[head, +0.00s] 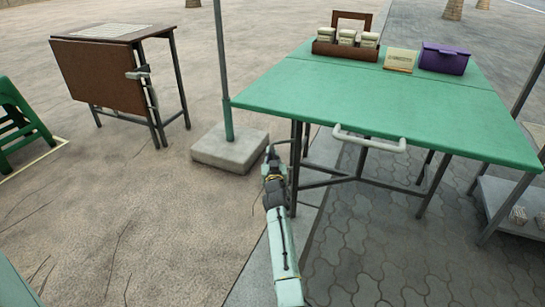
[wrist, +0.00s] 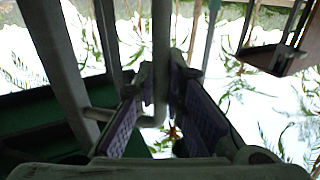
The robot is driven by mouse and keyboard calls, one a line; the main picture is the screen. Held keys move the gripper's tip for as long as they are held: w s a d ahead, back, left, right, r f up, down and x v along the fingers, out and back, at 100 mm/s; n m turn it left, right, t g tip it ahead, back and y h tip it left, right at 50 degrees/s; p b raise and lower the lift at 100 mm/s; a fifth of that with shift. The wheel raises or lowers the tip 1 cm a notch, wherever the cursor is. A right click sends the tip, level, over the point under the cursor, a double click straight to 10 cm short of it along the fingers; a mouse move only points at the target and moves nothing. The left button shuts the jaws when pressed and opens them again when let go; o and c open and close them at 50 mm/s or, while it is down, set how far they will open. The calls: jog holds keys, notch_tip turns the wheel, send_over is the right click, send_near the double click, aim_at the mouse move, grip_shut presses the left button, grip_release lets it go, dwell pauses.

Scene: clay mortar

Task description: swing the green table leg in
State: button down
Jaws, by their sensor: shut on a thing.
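The green table (head: 390,95) stands unfolded at the right, with a white handle (head: 368,139) on its front edge. Its dark front-left leg (head: 294,170) stands upright below the near left corner. My gripper (head: 271,156) is low, just left of this leg. In the wrist view my gripper (wrist: 161,85) is shut on a grey bar (wrist: 161,45) that runs between its purple-padded fingers and bends left toward a thicker post (wrist: 58,60). The bar appears to belong to the table leg. In the head view the contact is too small to make out.
A concrete base (head: 230,147) with a pole stands just behind my gripper. A folded brown table (head: 98,75) and green stool (head: 18,115) are at left. A jar rack (head: 345,50), a sign (head: 400,60) and purple box (head: 444,58) stand on the tabletop. Left foreground paving is clear.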

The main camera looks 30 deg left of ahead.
jog(key=c, duration=1.8)
grip_release()
jog(key=shift+s+a, duration=0.15)
jog(key=shift+o, duration=0.7)
